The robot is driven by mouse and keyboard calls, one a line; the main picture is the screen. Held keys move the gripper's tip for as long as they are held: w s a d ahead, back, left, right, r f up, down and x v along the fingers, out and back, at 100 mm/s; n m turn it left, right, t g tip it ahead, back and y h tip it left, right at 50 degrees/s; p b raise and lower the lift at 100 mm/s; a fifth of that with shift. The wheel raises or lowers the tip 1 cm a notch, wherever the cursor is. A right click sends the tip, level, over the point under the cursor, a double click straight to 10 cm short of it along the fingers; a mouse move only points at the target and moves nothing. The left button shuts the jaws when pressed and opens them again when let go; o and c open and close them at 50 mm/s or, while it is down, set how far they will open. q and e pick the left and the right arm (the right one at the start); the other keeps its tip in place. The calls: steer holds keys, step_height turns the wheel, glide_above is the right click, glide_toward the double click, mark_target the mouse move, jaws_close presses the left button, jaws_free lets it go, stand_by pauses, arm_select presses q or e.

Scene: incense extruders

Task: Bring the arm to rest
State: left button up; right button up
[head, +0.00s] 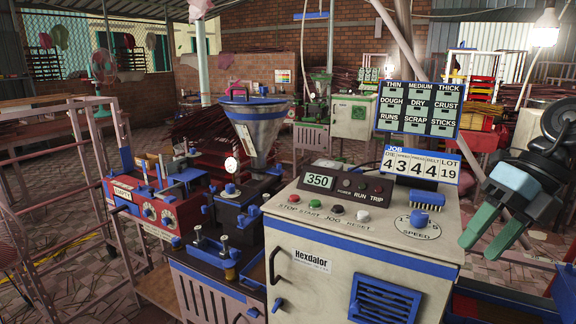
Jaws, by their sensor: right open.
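My right gripper (486,232) is at the right of the head view. Its two green fingers point down and left, apart from each other, with nothing between them. It hangs in the air to the right of the white control cabinet (319,267) and does not appear to touch it. My left gripper is not in view.
The cabinet carries a display reading 350, several buttons and a speed knob (417,222). A job counter (421,165) and a label board (418,109) stand above it. A metal hopper (257,125) and red machine (160,208) are left. Tiled floor shows at far right.

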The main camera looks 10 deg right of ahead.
steer(key=s+d+f+m+t+y+p, duration=0.1)
steer(key=s+f+m+t+y+p, duration=0.1)
steer(key=f+m+t, duration=0.75)
steer(key=s+d+f+m+t+y+p, duration=0.15)
steer(key=f+m, duration=0.55)
steer(key=f, duration=0.7)
steer(key=s+a+f+m+t+h+p, duration=0.2)
steer(key=s+a+f+m+h, duration=0.3)
steer(key=s+f+m, duration=0.5)
arm_select(q)
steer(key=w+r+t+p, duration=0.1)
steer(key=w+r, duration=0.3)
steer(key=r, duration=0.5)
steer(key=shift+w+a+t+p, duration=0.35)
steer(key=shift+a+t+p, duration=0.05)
steer(key=shift+p, duration=0.05)
arm_select(e)
steer(key=s+a+f+m+g+h, duration=0.1)
steer(key=s+a+f+m+g, duration=0.1)
steer(key=s+a, duration=0.4)
steer(key=s+a+f+m+g+h, duration=0.1)
steer(key=s+a+f+m+g, duration=0.2)
steer(key=a, duration=0.6)
steer(key=s+f+m, duration=0.2)
steer(key=s+f, duration=0.1)
steer(key=f, duration=0.1)
steer(key=shift+s+f, duration=0.2)
steer(key=shift+s, duration=0.2)
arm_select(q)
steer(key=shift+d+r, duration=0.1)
